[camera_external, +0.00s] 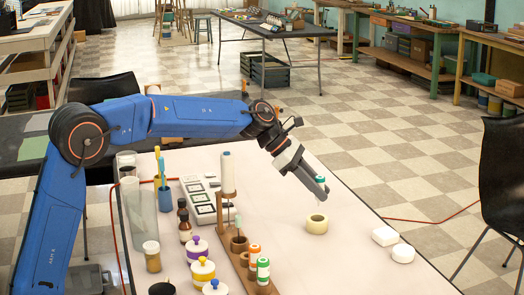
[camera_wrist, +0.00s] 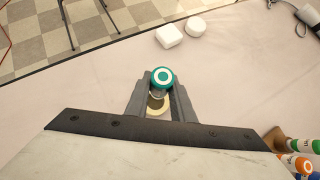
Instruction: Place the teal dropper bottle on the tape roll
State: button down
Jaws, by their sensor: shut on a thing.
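The teal dropper bottle (camera_external: 320,179) is between the fingers of my gripper (camera_external: 316,187), which is shut on it. In the wrist view its round teal cap with a white ring (camera_wrist: 162,77) faces the camera, between the two grey fingers of my gripper (camera_wrist: 161,88). The cream tape roll (camera_external: 317,225) lies flat on the table below the gripper. A gap shows between the gripper and the roll. In the wrist view the roll (camera_wrist: 157,110) is partly hidden behind the bottle and fingers. The bottle's lower part is mostly hidden.
A white square block (camera_external: 385,236) and a white round one (camera_external: 403,253) lie right of the roll. The table around the roll is clear.

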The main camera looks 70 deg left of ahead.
aim_at(318, 200)
jog(key=shift+f, duration=1.8)
jog(key=shift+f, duration=0.1)
jog(key=c, duration=1.5)
grip_release()
jog(key=shift+c, duration=0.2)
jog(key=v, duration=1.2)
jog(key=shift+s, duration=0.1)
